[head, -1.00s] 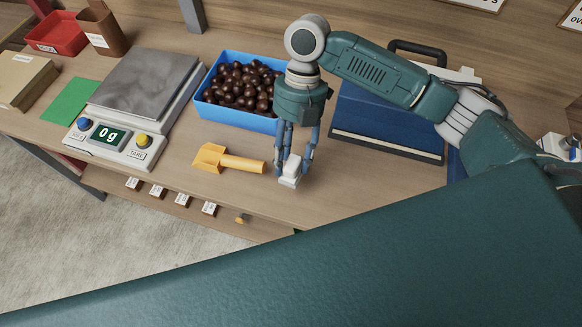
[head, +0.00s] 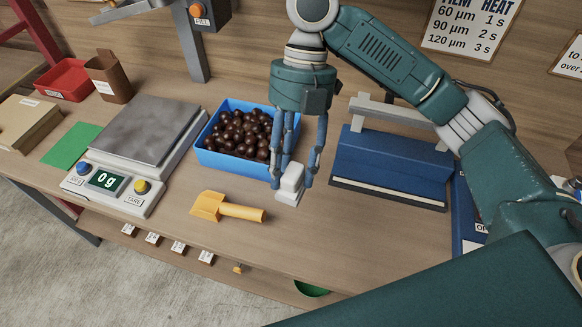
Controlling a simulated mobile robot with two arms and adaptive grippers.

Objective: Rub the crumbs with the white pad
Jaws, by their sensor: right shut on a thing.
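My right gripper (head: 292,182) is shut on the white pad (head: 291,182), a small pale block between its fingertips. It is just right of the blue box's front corner and right of the yellow scoop. The pad seems to be a little above the wooden bench (head: 330,235), but I cannot tell the gap. I cannot make out any crumbs. My left gripper is not in view.
The blue box (head: 205,162) holds many brown chestnuts. A yellow scoop (head: 228,207) lies in front of it. A scale (head: 150,135) reading 0 g stands left. A blue sealer (head: 390,165) stands right.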

